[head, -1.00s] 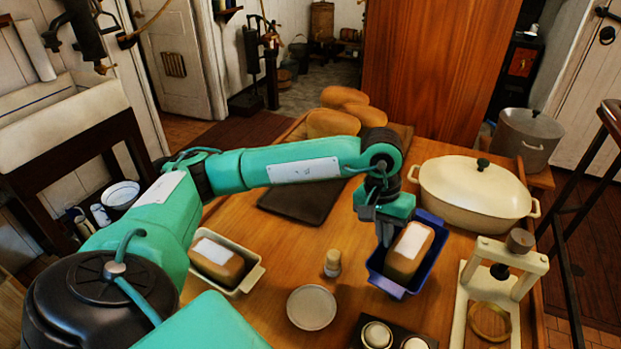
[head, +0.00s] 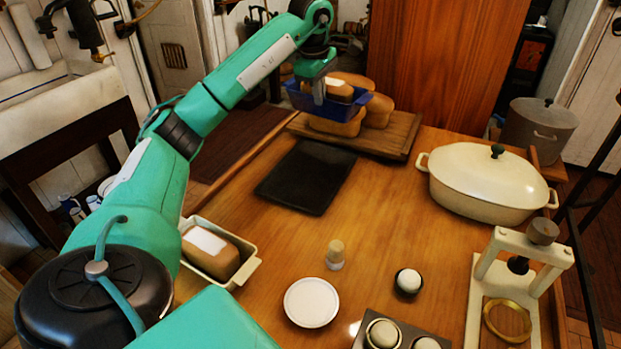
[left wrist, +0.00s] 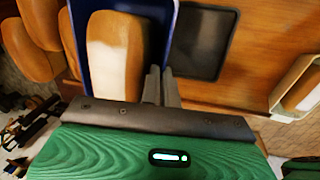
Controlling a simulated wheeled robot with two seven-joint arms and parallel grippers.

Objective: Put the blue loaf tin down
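The blue loaf tin (head: 299,99) holds a brown loaf with a white top patch (head: 339,88). My left gripper (head: 318,92) is shut on one wall of the tin and holds it over the far part of the table, in front of the loaves on the wooden board. The tin's blue wall (left wrist: 171,28) and its loaf (left wrist: 112,58) also show in the left wrist view, with the finger pair (left wrist: 160,87) at that wall. The tin's underside is hidden, so I cannot tell its exact height. My right gripper is not in view.
A black flat mat (head: 305,178) lies bare on the table. Several loaves (head: 377,108) rest on a wooden board (head: 398,140). A cream tin with a loaf (head: 246,272), a small shaker (head: 335,254), a white plate (head: 311,302), a cream pot (head: 480,186) and a press (head: 478,290) stand around.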

